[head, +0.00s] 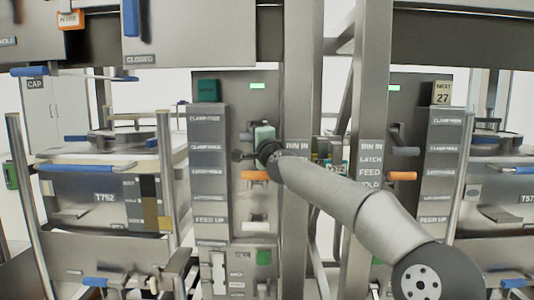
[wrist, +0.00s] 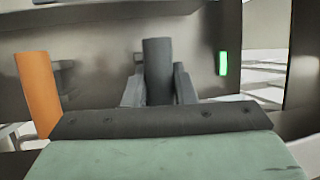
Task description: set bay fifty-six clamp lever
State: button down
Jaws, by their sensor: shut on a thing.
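My gripper (head: 246,152) is at the left of the two lever panels, above its orange lever (head: 254,175). In the wrist view my gripper (wrist: 158,92) is shut on a dark grey lever (wrist: 157,65), which stands between the two fingers. In the head view my wrist covers most of this lever. The orange lever also shows in the wrist view (wrist: 38,95), apart from the fingers on the left. A green lamp (wrist: 222,63) is lit on the right there, and at the panel's top in the head view (head: 257,86). I cannot read a bay number fifty-six.
A label strip (head: 208,185) with clamp and feed markings stands left of the panel. A steel post (head: 298,210) rises just right of it. The right panel has a grey lever (head: 405,151) and an orange lever (head: 402,176). A bin with blue handle (head: 90,168) stands left.

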jog(key=shift+w+f+b, duration=0.15)
jog(key=shift+f+b, duration=0.6)
jog(key=shift+f, duration=0.05)
jog(key=shift+w+f+b, duration=0.15)
jog(key=shift+f+b, duration=0.55)
jog(key=shift+f, duration=0.1)
jog(key=c, duration=1.1)
grip_release()
jog(key=shift+w, duration=0.1)
jog(key=shift+b+v, duration=5.5)
jog(key=shift+v, duration=3.25)
